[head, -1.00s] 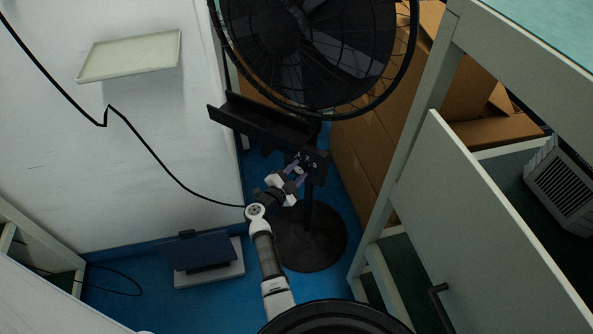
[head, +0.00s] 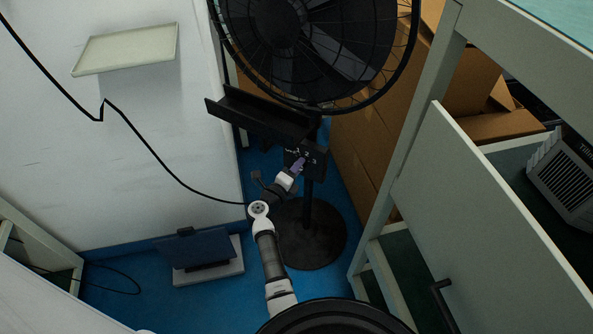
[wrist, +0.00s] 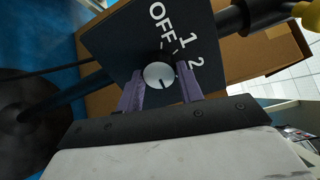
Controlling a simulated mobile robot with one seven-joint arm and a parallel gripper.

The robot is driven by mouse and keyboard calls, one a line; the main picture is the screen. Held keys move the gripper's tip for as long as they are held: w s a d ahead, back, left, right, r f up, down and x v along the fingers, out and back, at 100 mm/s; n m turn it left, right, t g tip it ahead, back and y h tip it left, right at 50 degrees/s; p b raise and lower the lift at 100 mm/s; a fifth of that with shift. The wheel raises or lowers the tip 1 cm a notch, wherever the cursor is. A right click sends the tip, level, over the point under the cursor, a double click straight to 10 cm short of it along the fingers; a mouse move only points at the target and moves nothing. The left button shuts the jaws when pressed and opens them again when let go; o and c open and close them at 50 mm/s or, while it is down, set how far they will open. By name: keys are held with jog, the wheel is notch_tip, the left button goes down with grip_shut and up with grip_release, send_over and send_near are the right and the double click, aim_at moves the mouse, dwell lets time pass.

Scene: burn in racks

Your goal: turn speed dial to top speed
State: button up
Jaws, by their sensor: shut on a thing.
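The speed dial (wrist: 158,75) is a round silver knob on the fan's dark control box (wrist: 120,42), which bears OFF, 1 and 2 in white in the wrist view. A short dark line shows on the knob's face, toward the lower right; which label it matches is unclear. In the head view the fingers hide the dial.
A black shelf-like tray (head: 255,118) sits just above my gripper. Cardboard boxes (head: 365,150) and a grey rack (head: 480,210) stand at the right, a white wall panel (head: 150,180) at the left.

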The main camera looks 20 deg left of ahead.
jog(key=m+b, duration=0.1)
jog(key=m, duration=0.1)
jog(key=m+b, duration=0.1)
jog(key=m, duration=0.1)
jog(key=shift+f+m, duration=0.2)
jog(key=shift+m, duration=0.1)
dwell(0.4)
jog(key=o, duration=1)
jog(key=shift+r, duration=0.1)
jog(key=shift+s, duration=0.1)
jog(key=f+v, duration=0.1)
jog(key=v, duration=1.2)
jog(key=shift+s+r+b, duration=0.35)
jog(key=shift+s, duration=0.05)
jog(key=shift+d, duration=0.1)
